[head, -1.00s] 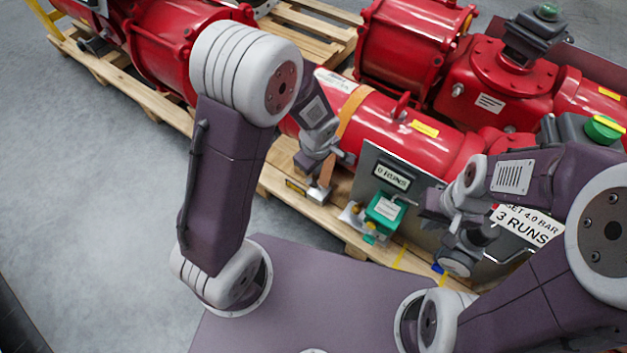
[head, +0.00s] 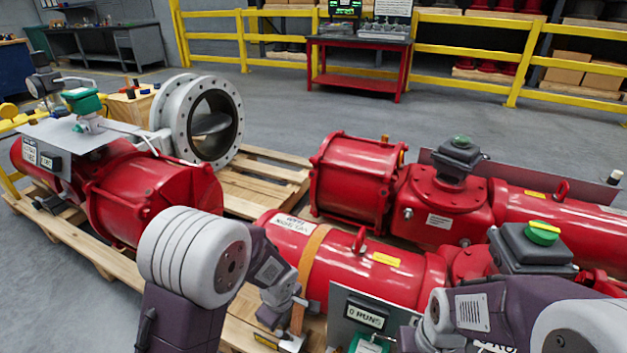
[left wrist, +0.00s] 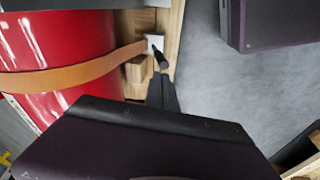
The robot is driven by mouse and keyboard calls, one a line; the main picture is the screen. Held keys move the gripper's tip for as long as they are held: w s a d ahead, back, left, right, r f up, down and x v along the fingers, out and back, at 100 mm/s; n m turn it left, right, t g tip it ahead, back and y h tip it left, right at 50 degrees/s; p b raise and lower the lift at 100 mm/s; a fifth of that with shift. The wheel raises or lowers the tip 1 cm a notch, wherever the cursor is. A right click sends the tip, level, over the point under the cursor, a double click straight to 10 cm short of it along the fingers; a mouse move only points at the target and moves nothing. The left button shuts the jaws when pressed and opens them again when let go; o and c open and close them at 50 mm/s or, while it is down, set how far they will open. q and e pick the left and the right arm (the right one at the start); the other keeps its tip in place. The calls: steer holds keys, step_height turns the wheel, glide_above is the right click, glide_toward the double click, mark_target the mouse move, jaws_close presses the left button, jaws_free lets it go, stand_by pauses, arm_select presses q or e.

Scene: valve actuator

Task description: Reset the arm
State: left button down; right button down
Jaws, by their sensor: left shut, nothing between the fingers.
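My left gripper (head: 272,315) is shut with nothing in it, low beside the orange strap (head: 308,268) on the near red cylinder (head: 345,268). In the left wrist view its dark closed fingers (left wrist: 162,75) lie close to a pale metal bracket (left wrist: 153,43) at the end of the strap (left wrist: 75,76). I cannot tell whether they touch it. My right arm comes in at the lower right, and its gripper is cut off by the bottom edge. A grey panel (head: 341,300) with a "0 RUNS" display (head: 366,312) stands between the arms.
Red actuators on wooden pallets (head: 262,187) fill the middle. Green-topped indicator boxes (head: 535,250) stand at the right. A flanged valve (head: 213,125) stands behind at the left. A red table (head: 355,65) and yellow rails (head: 465,48) are at the back, with open floor (head: 290,110) in front.

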arm_select(q)
steer(key=s+a+r+p, duration=0.1)
steer(key=s+a+r, duration=0.1)
steer(key=a+r, duration=0.45)
steer(key=s+m+g, duration=0.1)
steer(key=s+m, duration=0.8)
steer(key=m, duration=0.3)
step_height(320, 180, up, 38)
steer(key=p, duration=3.8)
steer(key=shift+d+r+h, duration=0.15)
steer(key=shift+d+h, duration=0.2)
steer(key=shift+h, duration=0.05)
